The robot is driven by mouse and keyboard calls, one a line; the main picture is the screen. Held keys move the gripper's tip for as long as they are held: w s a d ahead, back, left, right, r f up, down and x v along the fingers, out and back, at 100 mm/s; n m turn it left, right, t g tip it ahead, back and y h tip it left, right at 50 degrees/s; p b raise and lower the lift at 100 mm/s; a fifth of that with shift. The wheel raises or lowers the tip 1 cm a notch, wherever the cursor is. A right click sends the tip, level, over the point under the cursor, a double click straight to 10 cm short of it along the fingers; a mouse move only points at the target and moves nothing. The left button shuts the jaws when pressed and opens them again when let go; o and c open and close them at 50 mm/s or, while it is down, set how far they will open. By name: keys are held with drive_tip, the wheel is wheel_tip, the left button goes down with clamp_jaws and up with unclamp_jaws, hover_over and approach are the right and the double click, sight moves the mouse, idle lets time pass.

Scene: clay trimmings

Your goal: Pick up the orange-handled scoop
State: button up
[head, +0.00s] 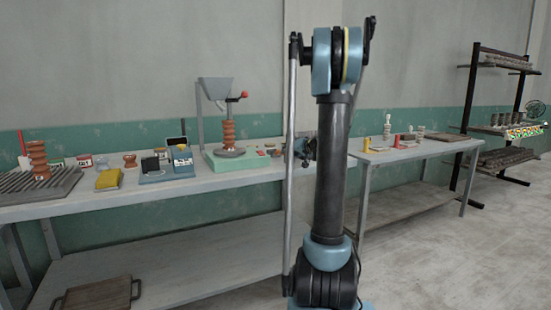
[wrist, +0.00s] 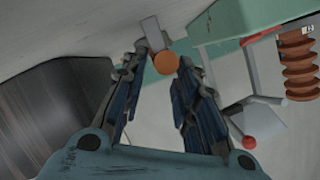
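In the wrist view, the scoop shows as a round orange handle end (wrist: 164,62) with a grey, blocky part (wrist: 152,34) just beyond it. My gripper (wrist: 163,72) is open, with its two dark blue-padded fingers spread on either side. The orange end lies between the fingertips in the picture, and the left fingertip is close to the grey part. I cannot tell whether either finger touches it. In the head view, my gripper (head: 304,148) is mostly hidden behind my arm at the table's right end, and I cannot make out the scoop there.
The grey table (head: 235,183) carries a pale green base (head: 230,165) with a hopper (head: 216,88), a red-knobbed lever (head: 244,94) and a ringed terracotta piece (head: 229,132). A blue device (head: 181,160) and yellow block (head: 108,179) stand left. A second table (head: 410,155) is right.

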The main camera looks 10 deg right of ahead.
drive_tip(key=x, duration=0.5)
drive_tip(key=shift+w+a, duration=0.15)
drive_tip(key=shift+w, duration=0.15)
clamp_jaws()
